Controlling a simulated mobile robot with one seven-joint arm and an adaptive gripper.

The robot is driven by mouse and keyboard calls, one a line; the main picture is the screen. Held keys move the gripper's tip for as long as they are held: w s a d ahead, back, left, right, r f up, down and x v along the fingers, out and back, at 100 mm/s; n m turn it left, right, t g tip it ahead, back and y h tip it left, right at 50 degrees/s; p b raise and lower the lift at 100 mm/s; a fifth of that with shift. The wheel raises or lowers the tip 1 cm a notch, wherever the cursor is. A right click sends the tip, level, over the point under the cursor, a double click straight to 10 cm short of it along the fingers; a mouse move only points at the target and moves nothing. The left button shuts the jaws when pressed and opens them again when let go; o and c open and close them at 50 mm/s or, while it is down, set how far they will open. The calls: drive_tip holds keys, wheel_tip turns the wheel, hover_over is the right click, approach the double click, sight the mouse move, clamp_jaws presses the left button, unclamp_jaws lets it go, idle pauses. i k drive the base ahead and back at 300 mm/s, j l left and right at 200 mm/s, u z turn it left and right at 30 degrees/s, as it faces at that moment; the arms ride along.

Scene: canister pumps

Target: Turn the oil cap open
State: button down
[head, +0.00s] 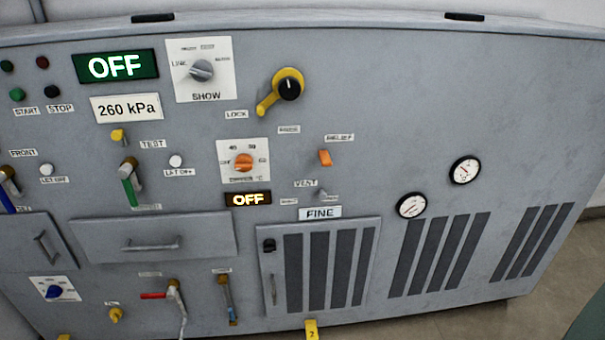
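No part on the grey machine panel (350,110) carries a label that I can read as oil cap, so I cannot tell which part it is. A small yellow knob (115,314) sits low at the left, and a similar yellow piece (117,135) sits above the green-handled lever (128,183). A yellow lever with a black round hub (289,88) sits at the upper middle, slanting down left towards the LOCK label (237,114). My gripper is not in view.
Two drawers with handles (150,240) are at the left. A slatted door (265,290) marked FINE is at the lower middle. A red-handled valve (155,295) and a blue-handled valve (227,290) stand out low. Two gauges (465,170) are at the right. Floor (500,325) shows lower right.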

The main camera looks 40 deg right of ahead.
sight(115, 313)
drive_tip(key=k+l+z, duration=0.45)
drive_tip(key=k+l, duration=0.2)
drive_tip(key=l, duration=0.2)
drive_tip(key=i+j+u, duration=0.35)
drive_tip(key=i, duration=0.25)
drive_tip(key=i+u, duration=0.35)
drive_tip(key=i, duration=0.3)
drive_tip(key=i+l+u, duration=0.3)
drive_tip(key=i+l, duration=0.2)
drive_tip(key=j, duration=0.45)
drive_tip(key=i, duration=0.05)
